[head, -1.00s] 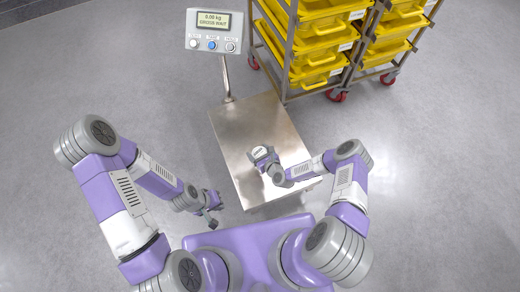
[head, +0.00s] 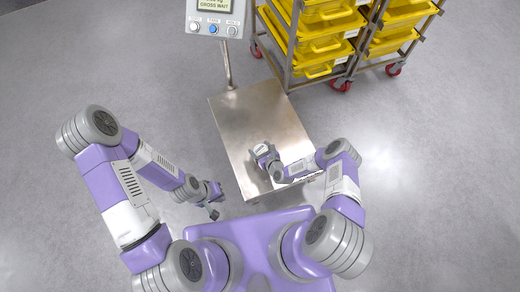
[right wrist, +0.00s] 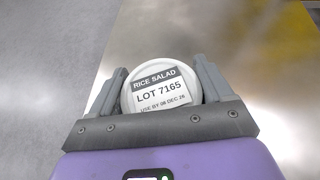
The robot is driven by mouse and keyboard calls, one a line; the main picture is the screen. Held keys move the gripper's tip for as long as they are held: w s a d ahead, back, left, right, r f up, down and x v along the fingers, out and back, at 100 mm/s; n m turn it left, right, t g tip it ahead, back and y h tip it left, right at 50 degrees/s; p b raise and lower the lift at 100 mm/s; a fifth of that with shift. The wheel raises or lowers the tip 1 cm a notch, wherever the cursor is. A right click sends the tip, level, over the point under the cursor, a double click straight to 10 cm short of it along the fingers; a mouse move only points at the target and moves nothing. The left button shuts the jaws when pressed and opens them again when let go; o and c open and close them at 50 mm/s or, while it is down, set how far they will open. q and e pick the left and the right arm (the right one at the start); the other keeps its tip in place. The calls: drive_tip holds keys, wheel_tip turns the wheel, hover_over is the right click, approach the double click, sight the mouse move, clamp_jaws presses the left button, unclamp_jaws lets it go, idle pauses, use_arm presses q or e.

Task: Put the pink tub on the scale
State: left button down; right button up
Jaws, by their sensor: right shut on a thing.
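A round tub (right wrist: 154,86) with a white lid shows in the right wrist view. Its label reads "RICE SALAD LOT 7165"; its side walls are hidden, so I see no pink. My right gripper (right wrist: 159,66) is shut on it, a finger on either side. In the head view the tub (head: 262,149) appears over the front half of the scale's bare metal platform (head: 238,122). I cannot tell whether it touches the platform. My left gripper (head: 214,203) hangs left of the platform, with no object seen in it; its jaw opening is unclear.
The scale's display box (head: 214,20) stands on a post at the platform's back left, cut by the top edge. A wheeled rack (head: 345,62) with yellow crates (head: 318,48) stands close behind the platform at right. The floor left and right is clear.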

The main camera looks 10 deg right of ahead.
drive_tip(key=o, duration=1.4)
drive_tip(key=shift+s+d+r, duration=0.1)
drive_tip(key=shift+s+r, duration=0.15)
drive_tip(key=p+v, duration=0.4)
drive_tip(key=v, duration=0.7)
drive_tip(key=s+a+r+n+g, duration=0.1)
drive_tip(key=s+r+n+g, duration=0.4)
drive_tip(key=n, duration=0.9)
drive_tip(key=s+a+r+n+g, duration=0.2)
drive_tip(key=s+r+n+g, duration=0.4)
drive_tip(key=n, duration=0.9)
wheel_tip(320, 180, up, 5)
drive_tip(key=s, duration=0.2)
drive_tip(key=shift+s+a+f+g, duration=0.2)
drive_tip(key=shift+s+a+g, duration=0.1)
drive_tip(key=shift+s, duration=0.1)
